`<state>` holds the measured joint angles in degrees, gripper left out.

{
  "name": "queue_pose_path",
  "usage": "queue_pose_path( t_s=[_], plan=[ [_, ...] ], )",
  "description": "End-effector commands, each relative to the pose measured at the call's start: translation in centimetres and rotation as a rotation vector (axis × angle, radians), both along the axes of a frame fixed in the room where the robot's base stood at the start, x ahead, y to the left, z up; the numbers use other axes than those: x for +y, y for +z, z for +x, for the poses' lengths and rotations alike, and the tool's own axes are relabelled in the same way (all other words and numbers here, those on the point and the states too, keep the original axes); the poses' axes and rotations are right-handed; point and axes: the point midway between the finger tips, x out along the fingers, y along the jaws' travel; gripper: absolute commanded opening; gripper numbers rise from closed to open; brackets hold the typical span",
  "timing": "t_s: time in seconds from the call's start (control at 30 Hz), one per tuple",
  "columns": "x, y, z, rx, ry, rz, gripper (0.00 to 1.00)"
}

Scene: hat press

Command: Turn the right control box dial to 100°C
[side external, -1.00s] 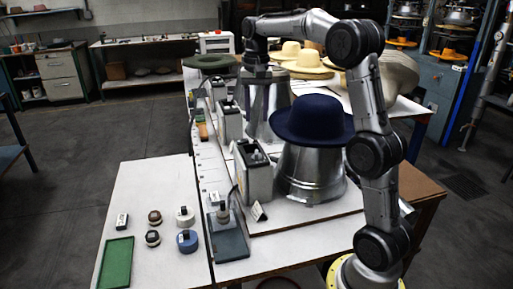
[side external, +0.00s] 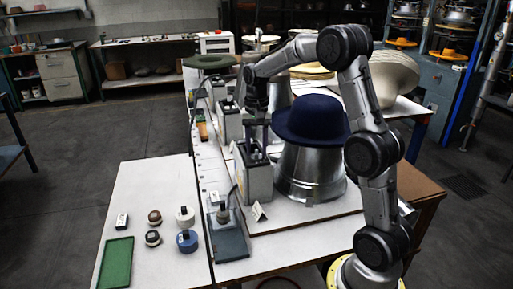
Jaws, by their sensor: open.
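Several grey control boxes stand in a row beside the metal hat forms. The nearest control box (side external: 254,182) stands beside the form with the navy hat, and a middle control box (side external: 229,124) is behind it. I cannot tell for sure which one is called right. My gripper (side external: 257,150) points down over the top of the nearest box, with its fingers apart around the place of the dial. The dial is too small and too covered by the fingers to read. I cannot tell whether the fingers touch it.
The navy hat (side external: 311,119) on its metal form (side external: 308,174) stands close to the right of my gripper. A small white card (side external: 259,212) stands before the box. A grey stand (side external: 228,235), round tins and a green tray (side external: 116,262) lie at the front left.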

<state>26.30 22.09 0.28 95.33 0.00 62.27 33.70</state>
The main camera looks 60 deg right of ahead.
Motion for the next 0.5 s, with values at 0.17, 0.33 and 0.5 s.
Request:
queue_pose_path(
  t_s=[0.17,0.33,0.5],
  plan=[
    [0.00,0.01,0.00,0.000,0.000,0.000,0.22],
    [0.00,0.03,0.00,0.000,0.000,0.000,0.00],
    [0.00,0.04,0.00,0.000,0.000,0.000,0.00]
  ],
)
